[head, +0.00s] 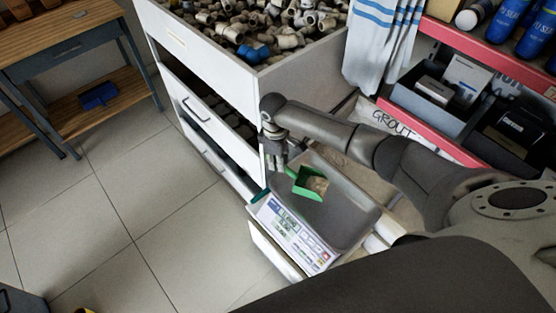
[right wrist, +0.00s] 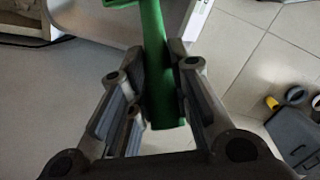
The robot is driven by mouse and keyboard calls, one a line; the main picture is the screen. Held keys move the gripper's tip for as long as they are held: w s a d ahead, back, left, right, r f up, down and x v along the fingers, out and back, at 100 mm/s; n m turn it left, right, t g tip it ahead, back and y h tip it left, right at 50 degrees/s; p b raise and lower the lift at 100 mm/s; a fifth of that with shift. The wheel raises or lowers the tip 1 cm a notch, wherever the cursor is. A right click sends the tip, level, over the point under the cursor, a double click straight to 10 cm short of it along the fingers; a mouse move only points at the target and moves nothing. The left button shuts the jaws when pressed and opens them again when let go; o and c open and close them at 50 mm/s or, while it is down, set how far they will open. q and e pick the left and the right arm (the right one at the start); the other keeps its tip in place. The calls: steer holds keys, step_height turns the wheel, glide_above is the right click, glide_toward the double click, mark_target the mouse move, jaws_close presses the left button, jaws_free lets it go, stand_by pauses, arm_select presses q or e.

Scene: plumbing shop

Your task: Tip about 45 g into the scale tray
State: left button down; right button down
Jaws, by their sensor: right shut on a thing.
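The scale (head: 292,232) stands low at the side of the white drawer cabinet, its keypad panel facing the front. Its grey tray (head: 345,221) lies on top. A green scoop (head: 308,184) with tan granular material (head: 318,185) in it is over the tray's upper left part. I cannot tell whether the scoop touches the tray. My right gripper (head: 275,160) is at the tray's far left corner, shut on the scoop's handle. In the right wrist view the green handle (right wrist: 160,70) sits between the fingers. My left gripper is not in view.
The white cabinet (head: 258,85) with a bin of pipe fittings (head: 270,25) stands behind the scale. A red-edged shelf (head: 440,132) with boxes is at the right, beside a striped curtain (head: 385,40). A wooden workbench (head: 55,35) is at the left. The tiled floor (head: 140,200) between is clear.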

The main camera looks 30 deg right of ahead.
steer(key=shift+s+d+r+t+y+p, duration=0.2)
steer(key=shift+s+d+r+t+y, duration=0.05)
steer(key=shift+r, duration=0.2)
steer(key=shift+s+d+r+t+y+p, duration=0.15)
steer(key=shift+s+d+r+t+y, duration=0.1)
steer(key=shift+r, duration=0.2)
steer(key=shift+s+d+r+t+y+p, duration=0.2)
steer(key=shift+d+r, duration=0.05)
steer(key=shift+r, duration=0.2)
stand_by(2.8)
steer(key=shift+s+d+r+t+y, duration=0.5)
steer(key=shift+s+d+r, duration=0.15)
steer(key=shift+r, duration=0.15)
stand_by(2.2)
steer(key=shift+s+d+r, duration=0.15)
steer(key=shift+r, duration=0.05)
stand_by(0.6)
